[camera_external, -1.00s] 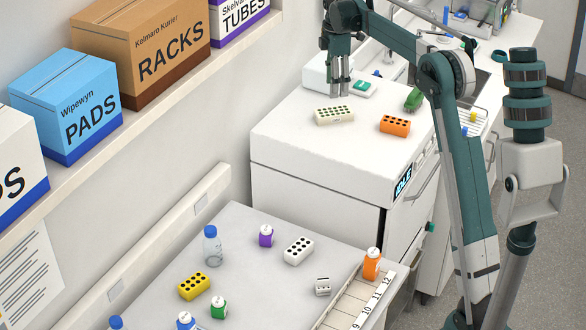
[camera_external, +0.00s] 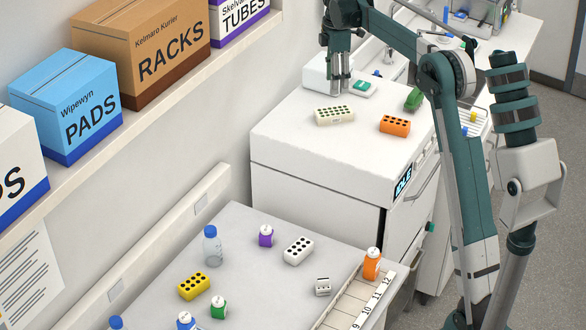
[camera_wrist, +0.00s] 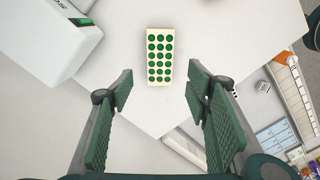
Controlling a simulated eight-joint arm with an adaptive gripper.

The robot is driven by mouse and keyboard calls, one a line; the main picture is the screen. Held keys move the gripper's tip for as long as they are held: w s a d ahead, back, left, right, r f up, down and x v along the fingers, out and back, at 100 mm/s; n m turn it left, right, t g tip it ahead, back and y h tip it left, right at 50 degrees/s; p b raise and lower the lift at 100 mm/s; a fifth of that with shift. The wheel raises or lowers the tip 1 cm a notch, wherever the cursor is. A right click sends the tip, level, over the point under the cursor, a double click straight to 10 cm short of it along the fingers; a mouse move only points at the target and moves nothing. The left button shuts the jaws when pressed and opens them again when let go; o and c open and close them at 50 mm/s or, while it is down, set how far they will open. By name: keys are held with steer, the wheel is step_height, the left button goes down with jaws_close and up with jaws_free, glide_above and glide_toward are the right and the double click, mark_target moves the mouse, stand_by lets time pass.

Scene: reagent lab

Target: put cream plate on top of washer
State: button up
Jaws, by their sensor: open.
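The cream plate (camera_external: 334,116), a block with rows of dark green wells, lies flat on top of a large white unit (camera_external: 310,155) with a display reading IDLE. The plate also shows in the wrist view (camera_wrist: 160,57), upper middle. My gripper (camera_external: 340,92) is above the unit, behind the plate in the external view. In the wrist view my gripper (camera_wrist: 159,92) has its fingers spread wide and empty, with the plate ahead between their lines. A smaller white device (camera_external: 318,72) stands at the unit's back left. No label shows which one is the washer.
An orange plate (camera_external: 395,124) and a green object (camera_external: 414,99) lie right of the cream plate. The unit's front top is clear. A lower bench (camera_external: 255,225) holds bottles, a yellow plate (camera_external: 194,286) and a white plate (camera_external: 298,250). Boxes stand on the wall shelf.

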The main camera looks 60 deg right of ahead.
steer(key=shift+a, duration=0.1)
steer(key=s+a+r+m+t, duration=0.1)
steer(key=s+a+r, duration=0.2)
steer(key=a, duration=1)
steer(key=s+a+r+m+t+h, duration=0.1)
steer(key=s+a+r+m, duration=0.15)
steer(key=a, duration=0.95)
steer(key=s+a+r+m+t, duration=0.1)
steer(key=s+a+r, duration=0.25)
steer(key=a, duration=0.95)
steer(key=s+a+f+m+t, duration=0.1)
steer(key=s+a+f, duration=0.4)
steer(key=s+a, duration=0.3)
steer(key=s+a+f+m+t, duration=0.1)
steer(key=s+a+f+m, duration=0.1)
steer(key=s+a+f, duration=0.3)
steer(key=s+a+f+m+t+y, duration=0.1)
steer(key=s+a+f, duration=0.3)
steer(key=s+a, duration=0.6)
steer(key=shift+s+a+f+t, duration=0.4)
steer(key=shift+s+t, duration=0.2)
steer(key=shift+s, duration=0.5)
